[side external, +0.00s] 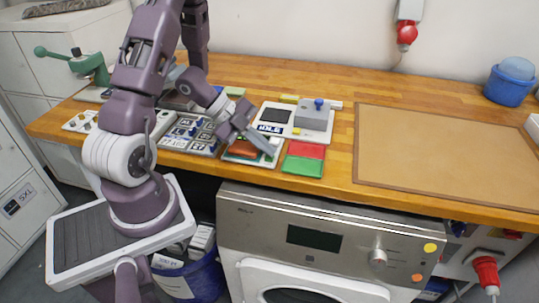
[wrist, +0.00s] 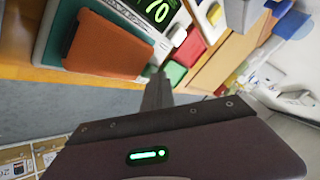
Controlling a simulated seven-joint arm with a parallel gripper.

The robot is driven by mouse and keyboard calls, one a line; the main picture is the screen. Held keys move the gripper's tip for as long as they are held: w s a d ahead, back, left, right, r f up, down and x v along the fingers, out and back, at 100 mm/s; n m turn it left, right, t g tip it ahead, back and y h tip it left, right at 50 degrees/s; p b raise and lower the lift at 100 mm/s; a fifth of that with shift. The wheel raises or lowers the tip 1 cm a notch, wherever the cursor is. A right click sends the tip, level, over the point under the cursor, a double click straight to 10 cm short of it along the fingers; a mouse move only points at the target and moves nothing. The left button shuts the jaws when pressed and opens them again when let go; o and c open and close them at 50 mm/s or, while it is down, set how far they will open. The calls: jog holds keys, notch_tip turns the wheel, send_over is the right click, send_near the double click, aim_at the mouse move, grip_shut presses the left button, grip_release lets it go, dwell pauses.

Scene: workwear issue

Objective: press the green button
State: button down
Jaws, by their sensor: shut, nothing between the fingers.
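A flat green button (side external: 302,166) lies at the table's front edge, directly in front of a red one (side external: 306,150). In the wrist view the green button (wrist: 174,73) shows just beyond and right of my fingertips, with the red one (wrist: 189,47) above it. My gripper (side external: 270,149) is shut and empty. In the side view its fingertips are just left of the green and red pair, over the white-framed board with the brown-orange pad (side external: 243,149). The fingers (wrist: 157,88) look apart from the button; their exact height is hard to tell.
A white board with a dark screen (side external: 276,115) and a grey box with a blue knob (side external: 318,104) stand behind. Labelled panels (side external: 190,134) lie to the left. A large brown mat (side external: 440,155) to the right is bare. A washing-machine-like appliance (side external: 320,235) stands below the edge.

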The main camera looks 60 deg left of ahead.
aim_at(266, 156)
jog(key=shift+r, duration=0.9)
jog(key=shift+r, duration=0.1)
jog(key=shift+r, duration=2.4)
